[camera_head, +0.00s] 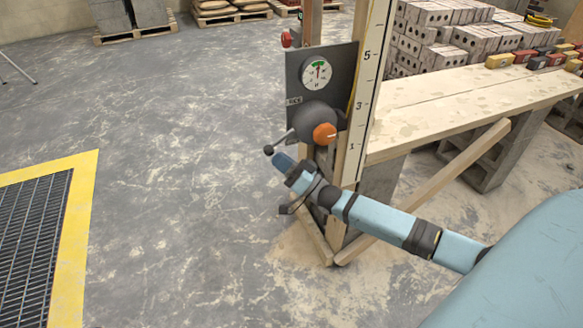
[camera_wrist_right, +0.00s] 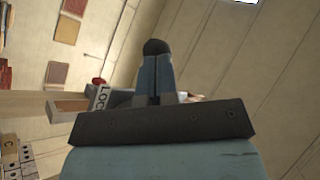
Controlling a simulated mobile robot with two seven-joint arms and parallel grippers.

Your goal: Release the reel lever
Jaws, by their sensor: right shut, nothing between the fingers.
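The reel (camera_head: 316,118) is a dark round drum with an orange knob (camera_head: 324,133), mounted low on a grey panel on the wooden post. Its lever ends in a black ball (camera_head: 268,150) and points down and to the left. My right gripper (camera_head: 279,160) is shut and empty, its blue fingertips close beside the ball. In the right wrist view the ball (camera_wrist_right: 155,46) shows just beyond the shut fingers (camera_wrist_right: 157,62); I cannot tell whether they touch. A sign there reads "LOC" (camera_wrist_right: 98,98), partly hidden. My left gripper is out of view.
A dial gauge (camera_head: 317,72) sits on the panel above the reel, beside a numbered white scale (camera_head: 366,85). A plank bench (camera_head: 440,115) stands to the right, with a slanted wooden brace (camera_head: 430,190) below. Open floor lies left, up to a yellow-edged grate (camera_head: 75,230).

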